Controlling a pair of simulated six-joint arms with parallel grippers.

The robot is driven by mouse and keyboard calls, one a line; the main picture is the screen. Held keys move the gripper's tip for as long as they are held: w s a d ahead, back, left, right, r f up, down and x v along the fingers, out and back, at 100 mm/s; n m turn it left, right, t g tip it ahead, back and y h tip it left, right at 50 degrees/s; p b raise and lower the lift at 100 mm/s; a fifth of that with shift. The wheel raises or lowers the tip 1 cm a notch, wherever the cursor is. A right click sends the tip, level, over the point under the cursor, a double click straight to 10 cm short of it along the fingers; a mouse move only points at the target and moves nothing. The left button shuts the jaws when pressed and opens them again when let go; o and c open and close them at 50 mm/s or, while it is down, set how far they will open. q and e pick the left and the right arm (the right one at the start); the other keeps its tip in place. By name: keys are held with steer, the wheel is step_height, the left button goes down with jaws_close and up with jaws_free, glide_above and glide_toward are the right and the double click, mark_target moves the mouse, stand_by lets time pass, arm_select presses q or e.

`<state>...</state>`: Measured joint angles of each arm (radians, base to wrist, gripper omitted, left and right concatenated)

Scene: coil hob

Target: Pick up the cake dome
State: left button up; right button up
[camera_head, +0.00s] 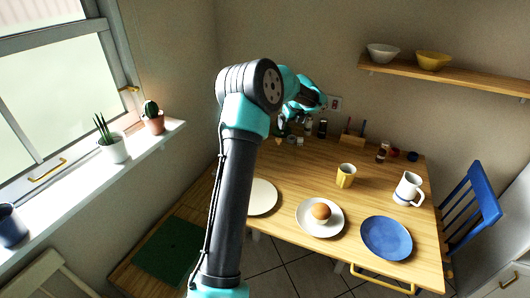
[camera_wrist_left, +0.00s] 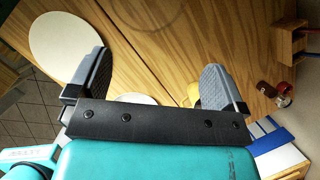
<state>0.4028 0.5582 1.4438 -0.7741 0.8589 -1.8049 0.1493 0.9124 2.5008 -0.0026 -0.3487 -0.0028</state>
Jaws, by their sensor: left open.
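I cannot clearly make out a cake dome in either view. A faint curved outline shows on the wood at the top of the left wrist view, but I cannot tell whether it is a clear dome. My left gripper (camera_head: 284,127) is over the far left part of the table, partly hidden by its own arm. My right gripper is in neither view.
The wooden table (camera_head: 300,172) holds a white round plate (camera_head: 262,198), a plate with a brown ball (camera_head: 321,211), a blue plate (camera_head: 386,238), a yellow cup (camera_head: 346,176) and a white mug (camera_head: 408,189). Small jars and a wooden holder (camera_head: 352,140) stand along the back.

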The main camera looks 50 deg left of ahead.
arm_select(q)
steer(key=shift+s+a+r+m, duration=0.15)
steer(key=shift+s+a+r, duration=0.1)
steer(key=shift+a+r, duration=0.25)
steer(key=shift+s+a+r+m, duration=0.15)
steer(key=shift+s+a+r, duration=0.15)
steer(key=shift+a, duration=0.4)
glide_toward(279, 139)
steer(key=x, duration=0.5)
steer(key=shift+f, duration=0.1)
steer(key=shift+f, duration=0.15)
steer(key=shift+x, duration=2.45)
steer(key=shift+s, duration=0.1)
